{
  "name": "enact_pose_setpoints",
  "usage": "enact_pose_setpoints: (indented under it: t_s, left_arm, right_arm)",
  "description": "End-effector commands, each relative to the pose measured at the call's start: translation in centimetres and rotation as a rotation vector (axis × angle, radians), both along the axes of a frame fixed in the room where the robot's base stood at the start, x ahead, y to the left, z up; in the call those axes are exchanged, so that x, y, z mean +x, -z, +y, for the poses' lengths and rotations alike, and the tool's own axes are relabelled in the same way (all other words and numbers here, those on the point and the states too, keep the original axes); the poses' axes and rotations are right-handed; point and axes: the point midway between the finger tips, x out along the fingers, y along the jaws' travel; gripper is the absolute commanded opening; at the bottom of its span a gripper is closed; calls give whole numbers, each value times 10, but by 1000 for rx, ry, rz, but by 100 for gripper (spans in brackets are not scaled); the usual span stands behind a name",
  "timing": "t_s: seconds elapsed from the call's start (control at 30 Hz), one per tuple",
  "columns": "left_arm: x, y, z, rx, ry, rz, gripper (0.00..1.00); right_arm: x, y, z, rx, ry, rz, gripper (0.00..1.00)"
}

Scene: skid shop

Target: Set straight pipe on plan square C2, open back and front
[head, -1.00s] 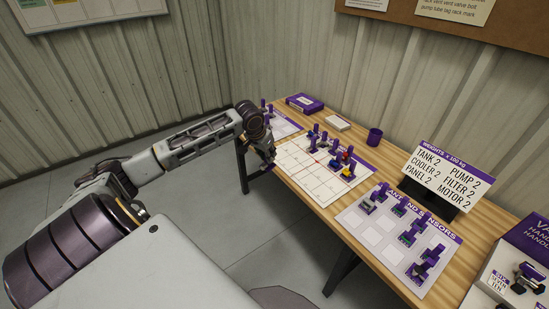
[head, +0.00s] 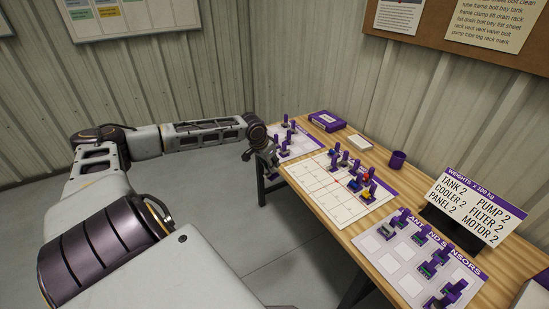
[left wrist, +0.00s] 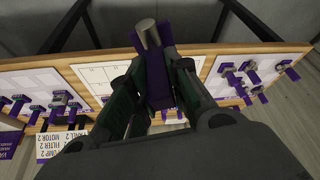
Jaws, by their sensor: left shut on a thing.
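My left gripper (head: 270,158) is near the table's front edge, by the left corner of the white gridded plan (head: 322,196). In the left wrist view my left gripper (left wrist: 156,75) is shut on a purple upright piece with a grey cylinder at its end, which looks like the straight pipe (left wrist: 148,34). The held piece is hard to make out in the head view. Several pieces with purple handles, and red, blue and yellow ones, stand on the plan's back and right part. Square C2's label is too small to read. My right gripper is not in view.
A white sheet (head: 299,151) with purple-handled pieces lies left of the plan. A panel of sensors (head: 400,252) lies to the right. A purple cup (head: 397,160), a purple box (head: 328,121) and a weights sign (head: 468,205) stand behind. The plan's front squares look clear.

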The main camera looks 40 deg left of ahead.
Motion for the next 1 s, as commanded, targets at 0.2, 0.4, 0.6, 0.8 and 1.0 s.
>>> enact_pose_setpoints:
  t_s: [0.2,0.4,0.6,0.8,1.0]
  left_arm:
    - [-1,9,2,-1,23,-2,0]
    - [1,20,-6,-2,55,-2,0]
    - [7,26,-17,-3,93,-5,0]
    - [16,26,-32,-3,145,-5,0]
    - [23,23,-43,-1,194,-3,0]
  right_arm:
    - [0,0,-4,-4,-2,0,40]
    - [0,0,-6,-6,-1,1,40]
    - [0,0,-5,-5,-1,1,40]
    - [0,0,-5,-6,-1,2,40]
    - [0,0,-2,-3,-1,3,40]
